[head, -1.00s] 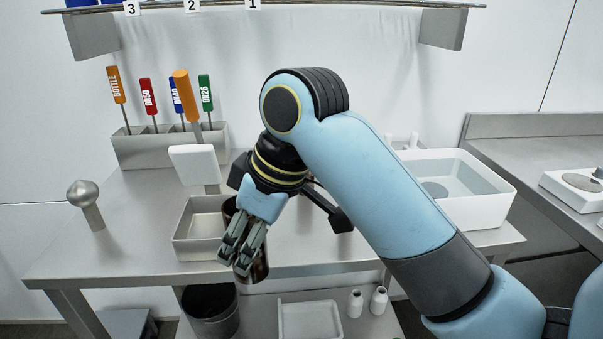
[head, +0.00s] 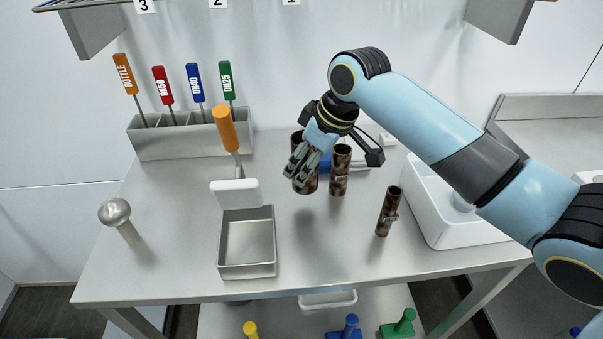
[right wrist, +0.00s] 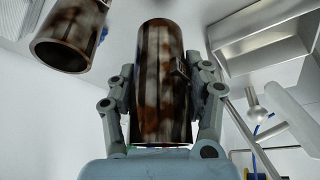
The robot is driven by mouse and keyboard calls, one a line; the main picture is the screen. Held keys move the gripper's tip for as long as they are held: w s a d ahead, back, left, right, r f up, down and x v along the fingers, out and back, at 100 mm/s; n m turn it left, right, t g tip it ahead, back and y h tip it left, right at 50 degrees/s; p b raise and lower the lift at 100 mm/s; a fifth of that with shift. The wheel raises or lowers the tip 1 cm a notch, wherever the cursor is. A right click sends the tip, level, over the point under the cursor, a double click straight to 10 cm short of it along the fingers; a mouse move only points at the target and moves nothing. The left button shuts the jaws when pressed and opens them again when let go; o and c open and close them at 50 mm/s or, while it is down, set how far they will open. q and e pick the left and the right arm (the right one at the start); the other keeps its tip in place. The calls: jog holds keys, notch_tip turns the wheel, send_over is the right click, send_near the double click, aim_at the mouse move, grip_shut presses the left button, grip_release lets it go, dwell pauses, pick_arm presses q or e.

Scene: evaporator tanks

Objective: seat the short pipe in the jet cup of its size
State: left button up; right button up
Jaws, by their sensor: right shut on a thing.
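My right gripper (head: 302,170) is shut on a brown, rust-stained pipe (head: 310,184), held upright or nearly so. A shadow on the table below suggests it is lifted. In the right wrist view the held pipe (right wrist: 160,85) stands between both fingers, with a small tab on its side. A second, similar pipe (head: 340,172) stands just right of it, and a thinner pipe (head: 388,212) stands farther right. Blue (head: 345,328), green (head: 402,326) and yellow (head: 250,330) pieces show below the table; I cannot tell whether these are jet cups. My left gripper is not in view.
A steel tray (head: 247,273) sits at the table's front, beside an orange-handled white scraper-like tool (head: 235,193). A ball-headed post (head: 116,212) stands left. A rack (head: 190,143) holds labelled tools at the back. A white basin (head: 470,228) is right. The front middle is clear.

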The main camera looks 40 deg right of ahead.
jog(key=shift+w+d+f, duration=0.15)
jog(key=shift+w+f, duration=0.75)
jog(key=shift+w, duration=0.05)
notch_tip(320, 180, down, 2)
jog(key=shift+f, duration=0.6)
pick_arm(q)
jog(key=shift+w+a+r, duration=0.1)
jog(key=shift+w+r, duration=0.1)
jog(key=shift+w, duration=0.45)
pick_arm(e)
jog(key=shift+f, duration=0.15)
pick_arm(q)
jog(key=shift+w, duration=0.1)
pick_arm(e)
jog(key=o, duration=1.4)
jog(key=shift+c, duration=0.2)
